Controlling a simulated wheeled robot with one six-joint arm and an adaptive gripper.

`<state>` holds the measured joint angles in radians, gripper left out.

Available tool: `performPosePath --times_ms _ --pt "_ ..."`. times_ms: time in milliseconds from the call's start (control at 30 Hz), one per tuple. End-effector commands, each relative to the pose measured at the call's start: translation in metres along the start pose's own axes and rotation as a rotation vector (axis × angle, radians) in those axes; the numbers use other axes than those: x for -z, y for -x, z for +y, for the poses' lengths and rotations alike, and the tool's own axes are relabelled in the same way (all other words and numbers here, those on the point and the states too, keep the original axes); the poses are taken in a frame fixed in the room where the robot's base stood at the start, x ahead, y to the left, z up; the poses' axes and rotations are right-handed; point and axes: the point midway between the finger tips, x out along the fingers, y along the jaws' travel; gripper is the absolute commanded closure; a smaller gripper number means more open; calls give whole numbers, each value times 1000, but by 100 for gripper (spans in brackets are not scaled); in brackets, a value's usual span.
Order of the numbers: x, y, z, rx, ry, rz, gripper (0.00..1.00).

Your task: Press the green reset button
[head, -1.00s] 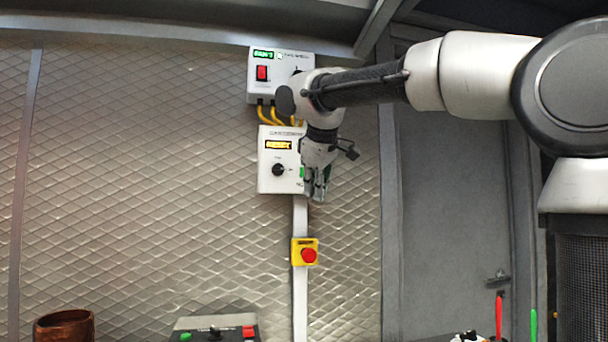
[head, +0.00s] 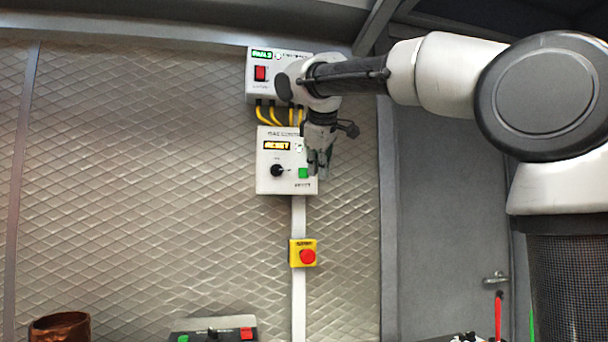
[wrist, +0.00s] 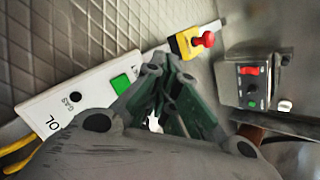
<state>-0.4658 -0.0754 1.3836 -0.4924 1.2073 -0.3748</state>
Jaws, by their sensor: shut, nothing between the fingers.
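The green reset button (head: 303,173) sits at the lower right of a white control box (head: 265,184) on the wall. The box has an amber display reading RESET (head: 277,146) and a black knob (head: 277,170). My gripper (head: 318,174) is shut and empty, just right of the green button and apart from it in the picture. In the wrist view the green button (wrist: 121,84) shows uncovered, left of my gripper's fingertips (wrist: 164,62). I cannot tell the exact gap between fingertips and box.
Above is another white box with a red switch (head: 260,73), joined by yellow cables (head: 270,114). Below is a yellow emergency stop with a red button (head: 307,257). A low panel (head: 213,327) and a copper pot (head: 60,327) stand at the bottom. A grey door (head: 448,220) is at right.

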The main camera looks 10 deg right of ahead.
Motion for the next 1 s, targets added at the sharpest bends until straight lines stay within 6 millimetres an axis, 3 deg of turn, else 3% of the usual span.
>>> performPosePath --times_ms 400,1000 --pt "27 -37 27 0 -1 0 100" --pt "31 -43 31 0 0 1 100"
